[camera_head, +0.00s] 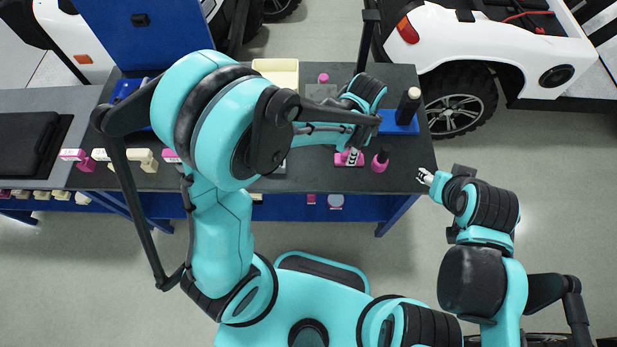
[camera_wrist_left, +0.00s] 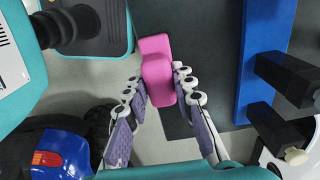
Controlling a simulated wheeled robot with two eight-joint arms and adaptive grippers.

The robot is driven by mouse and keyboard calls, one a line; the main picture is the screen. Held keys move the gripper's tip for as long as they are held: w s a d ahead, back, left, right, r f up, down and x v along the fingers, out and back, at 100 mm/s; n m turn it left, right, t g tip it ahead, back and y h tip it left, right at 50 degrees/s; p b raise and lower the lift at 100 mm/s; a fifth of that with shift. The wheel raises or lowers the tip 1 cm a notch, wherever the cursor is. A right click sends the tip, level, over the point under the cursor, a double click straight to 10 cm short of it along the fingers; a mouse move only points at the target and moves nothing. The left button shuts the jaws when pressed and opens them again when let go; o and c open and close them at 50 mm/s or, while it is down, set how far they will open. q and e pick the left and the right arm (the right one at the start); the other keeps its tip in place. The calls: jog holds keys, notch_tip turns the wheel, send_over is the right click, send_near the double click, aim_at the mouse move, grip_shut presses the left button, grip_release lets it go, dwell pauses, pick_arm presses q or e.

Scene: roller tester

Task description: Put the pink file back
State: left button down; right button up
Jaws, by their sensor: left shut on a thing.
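The pink file's pink body (camera_wrist_left: 157,72) is between the fingers of my left gripper (camera_wrist_left: 160,98) in the left wrist view. My left gripper (camera_head: 353,150) is shut on it above the front right of the dark table in the head view. Pink shows there under the fingers (camera_head: 350,159); the rest is hidden.
A small pink item with a dark top (camera_head: 380,160) stands right of my left gripper. A cream bin (camera_head: 276,70) is at the back. Vehicles stand beyond.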

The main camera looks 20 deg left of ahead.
pick_arm(q)
jog(key=a+f, duration=0.2)
jog(key=a, duration=0.1)
jog(key=w+a+f+b, duration=0.1)
jog(key=a+f, duration=0.1)
jog(key=a, duration=0.2)
jog(key=a+f+b, duration=0.1)
jog(key=a+f, duration=0.2)
jog(key=a, duration=0.1)
jog(key=shift+w+a, duration=0.1)
jog(key=shift+w, duration=0.05)
notch_tip(320, 180, down, 3)
jog(key=shift+f+b, duration=0.2)
jog(key=shift+b, duration=0.7)
jog(key=shift+f, duration=0.3)
jog(key=shift+f, duration=0.1)
jog(key=c, duration=1.3)
grip_release()
